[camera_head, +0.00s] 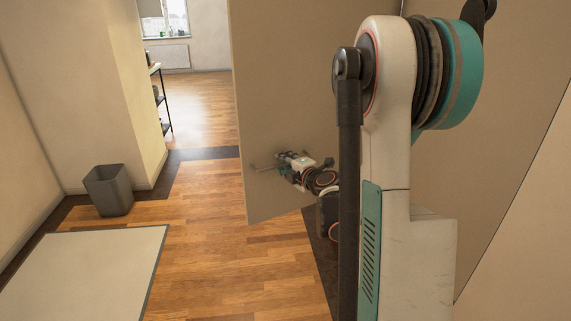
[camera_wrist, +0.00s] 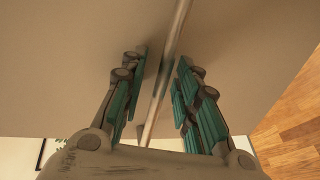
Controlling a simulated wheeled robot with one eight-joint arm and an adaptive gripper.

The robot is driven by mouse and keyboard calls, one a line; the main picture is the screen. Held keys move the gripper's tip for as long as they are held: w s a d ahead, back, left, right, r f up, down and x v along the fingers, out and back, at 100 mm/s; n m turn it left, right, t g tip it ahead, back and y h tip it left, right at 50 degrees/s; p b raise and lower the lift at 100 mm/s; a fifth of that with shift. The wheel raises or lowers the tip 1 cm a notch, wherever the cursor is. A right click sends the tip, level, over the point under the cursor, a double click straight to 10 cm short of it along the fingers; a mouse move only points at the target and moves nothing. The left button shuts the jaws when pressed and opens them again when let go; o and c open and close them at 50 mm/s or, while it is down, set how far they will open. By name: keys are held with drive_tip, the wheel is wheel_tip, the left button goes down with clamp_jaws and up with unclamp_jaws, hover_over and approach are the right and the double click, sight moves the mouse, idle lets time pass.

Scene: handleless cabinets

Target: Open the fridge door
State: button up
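The fridge door is most likely the tall beige panel (camera_head: 275,80) left of my arm in the head view; its lower left corner and bottom edge show above the wood floor. How far it stands open I cannot tell, as my arm hides its right part. A thin bar handle (camera_head: 265,168) is on it at my gripper (camera_head: 283,163). In the wrist view the handle (camera_wrist: 172,50) runs between the two teal fingers of my gripper (camera_wrist: 160,98), with a gap visible on each side. The fingers are open around the bar, not closed on it.
Another beige panel (camera_head: 510,150) is right of my arm. A grey bin (camera_head: 109,190) stands by the left wall, and a pale mat (camera_head: 85,275) lies on the floor at lower left. The wood floor (camera_head: 205,240) left of the door is clear.

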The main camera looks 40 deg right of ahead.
drive_tip(key=v, duration=1.2)
